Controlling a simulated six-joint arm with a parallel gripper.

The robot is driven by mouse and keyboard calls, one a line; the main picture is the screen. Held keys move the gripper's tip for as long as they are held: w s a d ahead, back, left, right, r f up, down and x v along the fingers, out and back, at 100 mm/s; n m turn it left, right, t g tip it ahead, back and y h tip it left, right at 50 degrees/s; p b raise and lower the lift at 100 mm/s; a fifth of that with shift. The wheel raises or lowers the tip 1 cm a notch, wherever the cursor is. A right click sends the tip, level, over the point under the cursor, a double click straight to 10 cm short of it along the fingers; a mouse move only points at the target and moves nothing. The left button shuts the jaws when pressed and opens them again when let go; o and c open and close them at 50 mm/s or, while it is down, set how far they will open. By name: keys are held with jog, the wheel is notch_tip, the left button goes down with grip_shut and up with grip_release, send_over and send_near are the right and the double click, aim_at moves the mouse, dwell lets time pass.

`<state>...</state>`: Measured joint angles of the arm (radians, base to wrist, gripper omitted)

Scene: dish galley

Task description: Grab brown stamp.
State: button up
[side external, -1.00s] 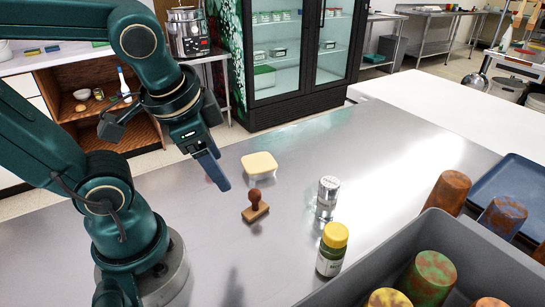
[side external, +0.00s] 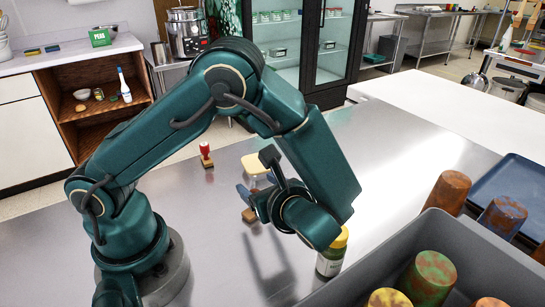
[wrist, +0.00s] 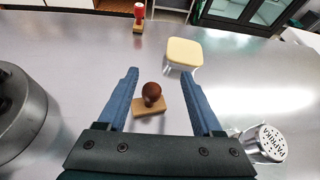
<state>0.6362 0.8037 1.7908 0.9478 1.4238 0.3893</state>
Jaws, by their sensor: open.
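The brown stamp has a round brown knob handle and a light wooden base. In the wrist view the brown stamp (wrist: 151,97) stands upright on the metal counter between the two blue fingers of my gripper (wrist: 160,74). The fingers are open, with visible gaps on both sides of it. In the side view my gripper (side external: 250,198) is low over the counter and hides most of the stamp; part of its base (side external: 249,216) shows beneath. A second stamp with a red handle (side external: 205,150) stands farther back; it also shows at the top of the wrist view (wrist: 139,12).
A container with a pale yellow lid (wrist: 184,52) stands just beyond the stamp. A metal pepper shaker (wrist: 268,142) is close to the right finger. A yellow-capped jar (side external: 330,262) and a grey bin (side external: 440,235) with several cups are at right. Counter at left is clear.

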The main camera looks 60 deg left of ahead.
jog(key=shift+s+d+f+m+t+y, duration=0.2)
jog(key=shift+f+m, duration=0.15)
jog(key=shift+f, duration=0.2)
jog(key=shift+s+d+f+m+t+y, duration=0.1)
jog(key=shift+s+d+f+m, duration=0.1)
jog(key=shift+f+m, duration=0.25)
jog(key=shift+x, duration=2.5)
jog(key=shift+f, duration=0.1)
jog(key=shift+d, duration=0.1)
grip_shut()
